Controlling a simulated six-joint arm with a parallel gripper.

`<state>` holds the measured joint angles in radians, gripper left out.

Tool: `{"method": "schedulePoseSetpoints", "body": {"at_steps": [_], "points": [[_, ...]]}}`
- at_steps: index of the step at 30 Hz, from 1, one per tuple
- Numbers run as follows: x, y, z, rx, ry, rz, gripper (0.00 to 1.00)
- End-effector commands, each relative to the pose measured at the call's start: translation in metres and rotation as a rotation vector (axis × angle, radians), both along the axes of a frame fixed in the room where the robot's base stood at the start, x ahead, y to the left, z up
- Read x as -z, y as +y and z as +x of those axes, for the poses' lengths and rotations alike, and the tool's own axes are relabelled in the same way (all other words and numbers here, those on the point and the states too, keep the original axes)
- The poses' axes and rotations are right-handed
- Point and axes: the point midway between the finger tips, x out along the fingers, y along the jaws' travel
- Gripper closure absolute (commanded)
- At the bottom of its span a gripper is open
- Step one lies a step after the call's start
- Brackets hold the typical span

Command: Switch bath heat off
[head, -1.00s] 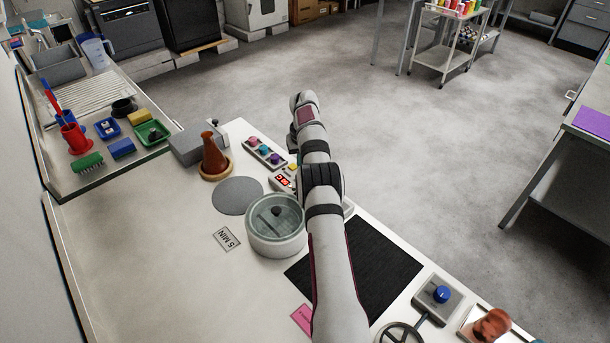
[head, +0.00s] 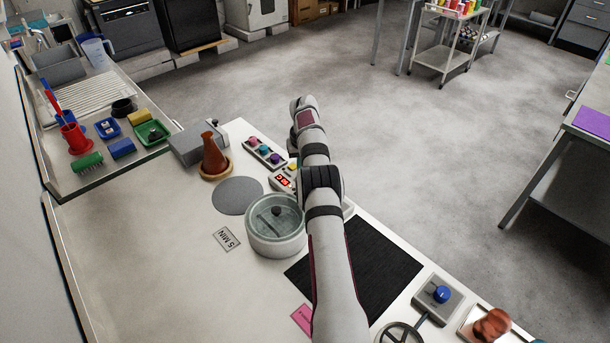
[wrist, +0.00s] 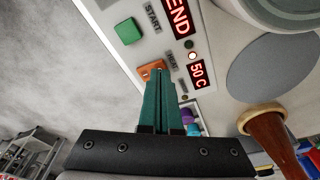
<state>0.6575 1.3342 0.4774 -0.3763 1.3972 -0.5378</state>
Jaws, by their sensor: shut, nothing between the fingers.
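The control panel (wrist: 215,110) of the bath fills the upper middle of the wrist view. An orange switch (wrist: 148,68) sits beside the label that seems to read HEAT. In the head view the bath (head: 275,228) is a round lidded vessel. Part of the panel's red display (head: 284,182) shows; my arm hides the gripper.
A green START button (wrist: 128,31) and an END display (wrist: 178,16) are on the same panel. A black mat (head: 385,260) lies right of my arm.

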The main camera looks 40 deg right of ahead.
Motion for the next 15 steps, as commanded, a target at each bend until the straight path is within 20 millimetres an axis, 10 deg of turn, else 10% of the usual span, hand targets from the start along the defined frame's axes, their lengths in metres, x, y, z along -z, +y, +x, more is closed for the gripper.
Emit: {"method": "schedulePoseSetpoints", "body": {"at_steps": [15], "points": [[-0.014,0.0,0.0,0.0,-0.001,-0.001,1.0]]}}
